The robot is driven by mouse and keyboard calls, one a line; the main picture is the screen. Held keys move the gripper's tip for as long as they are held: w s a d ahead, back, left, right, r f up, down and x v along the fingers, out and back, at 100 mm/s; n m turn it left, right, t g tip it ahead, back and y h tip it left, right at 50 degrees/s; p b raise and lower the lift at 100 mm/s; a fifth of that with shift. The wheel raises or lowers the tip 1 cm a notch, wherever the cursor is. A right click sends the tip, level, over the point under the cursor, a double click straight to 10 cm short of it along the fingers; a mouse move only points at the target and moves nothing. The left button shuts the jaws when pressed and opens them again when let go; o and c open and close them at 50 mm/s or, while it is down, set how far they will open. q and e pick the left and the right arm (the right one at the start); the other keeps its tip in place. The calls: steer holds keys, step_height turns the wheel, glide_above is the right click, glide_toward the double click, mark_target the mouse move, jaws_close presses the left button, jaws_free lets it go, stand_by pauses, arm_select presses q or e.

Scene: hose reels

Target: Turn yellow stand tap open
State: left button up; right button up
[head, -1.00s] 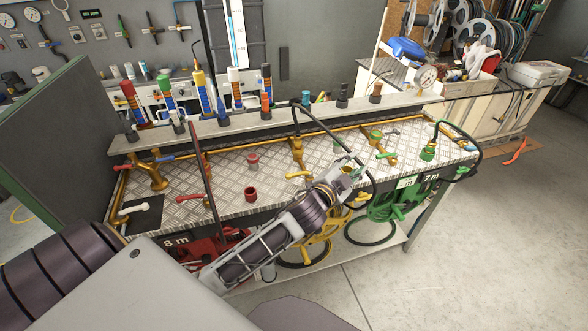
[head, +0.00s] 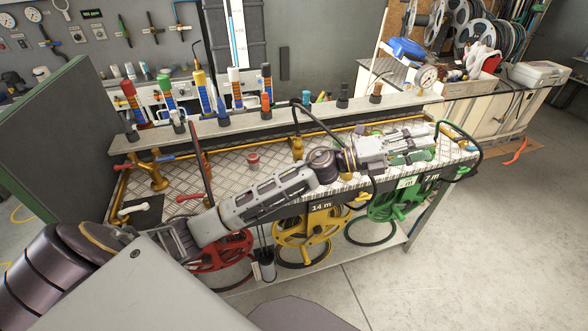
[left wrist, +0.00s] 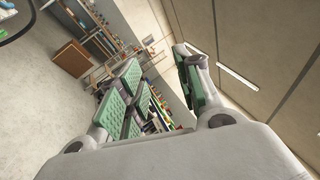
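The brass stand (head: 297,149) behind the yellow reel shows only its upper part; its lower part and tap lever are hidden behind my left arm. The yellow hose reel (head: 300,232), labelled 14 m, hangs below the bench front. My left gripper (head: 424,143) is over the right part of the bench, to the right of that stand and in front of the green fitting. In the left wrist view its two green-padded fingers (left wrist: 163,92) are spread apart with nothing between them. My right gripper is not in view.
A red reel (head: 222,250) and a green reel (head: 395,205) hang on either side. A red lever (head: 188,198) and upright pipe stand at the left. A black hose (head: 462,135) arches at the right end.

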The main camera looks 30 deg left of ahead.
arm_select(q)
steer(key=a+f+m+g+y, duration=0.9)
steer(key=a+m+g, duration=0.2)
steer(key=m, duration=0.1)
steer(key=s+a+r+g+y, duration=0.1)
steer(key=a+y, duration=0.7)
steer(key=a, duration=1.4)
step_height(320, 180, up, 2)
steer(key=shift+s+r+n, duration=0.1)
steer(key=shift+s+n, duration=0.2)
steer(key=shift+s, duration=0.15)
steer(key=shift+f, duration=0.2)
